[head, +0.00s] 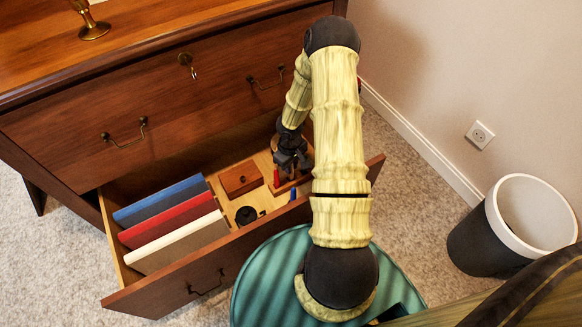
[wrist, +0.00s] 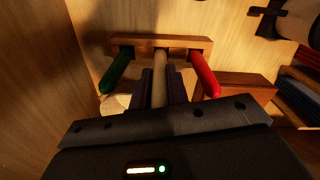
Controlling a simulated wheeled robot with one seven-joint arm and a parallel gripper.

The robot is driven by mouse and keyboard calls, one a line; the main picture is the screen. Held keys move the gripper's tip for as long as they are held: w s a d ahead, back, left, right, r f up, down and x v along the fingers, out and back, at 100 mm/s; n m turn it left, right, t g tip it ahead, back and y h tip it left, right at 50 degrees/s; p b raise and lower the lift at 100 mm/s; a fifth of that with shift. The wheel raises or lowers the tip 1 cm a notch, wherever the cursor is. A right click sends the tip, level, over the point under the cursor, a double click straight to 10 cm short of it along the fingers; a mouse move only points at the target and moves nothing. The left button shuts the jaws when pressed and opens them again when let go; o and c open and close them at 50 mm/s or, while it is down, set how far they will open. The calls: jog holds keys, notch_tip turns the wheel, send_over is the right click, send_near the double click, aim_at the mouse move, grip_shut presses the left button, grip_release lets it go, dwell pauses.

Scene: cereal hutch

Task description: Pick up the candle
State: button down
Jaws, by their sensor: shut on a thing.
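A cream candle (wrist: 160,75) stands in the middle of a wooden holder bar (wrist: 160,42) in the wrist view, between a green candle (wrist: 120,70) and a red candle (wrist: 204,74). My gripper (wrist: 160,88) has its two dark fingers on either side of the cream candle and is shut on it. The candle's far end meets the bar. In the head view my gripper (head: 293,160) reaches down into the right part of the open drawer (head: 225,253). The red candle (head: 276,177) shows beside it there, while the gripper hides the cream one.
The drawer also holds blue, red and white books (head: 170,222), a small wooden box (head: 241,178) and a black round item (head: 247,215). The drawer walls and the cabinet front (head: 160,110) are close around my gripper. A waste bin (head: 485,240) stands on the carpet at right.

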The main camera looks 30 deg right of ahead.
notch_tip(320, 180, up, 7)
jog(key=p, duration=0.3)
jog(key=shift+r+p, duration=0.15)
jog(key=shift+p, duration=0.15)
dwell(0.8)
jog(key=w+a+r+m+p, duration=0.1)
jog(key=a+r+p, duration=0.3)
jog(key=r, duration=0.5)
jog(key=w+a+r+m+p, duration=0.2)
jog(key=w+a+r+p, duration=0.1)
jog(key=a+r, duration=0.6)
jog(key=shift+w+a+r+p, duration=0.25)
jog(key=shift+r+p, duration=0.1)
jog(key=shift+p, duration=0.2)
jog(key=shift+d, duration=0.1)
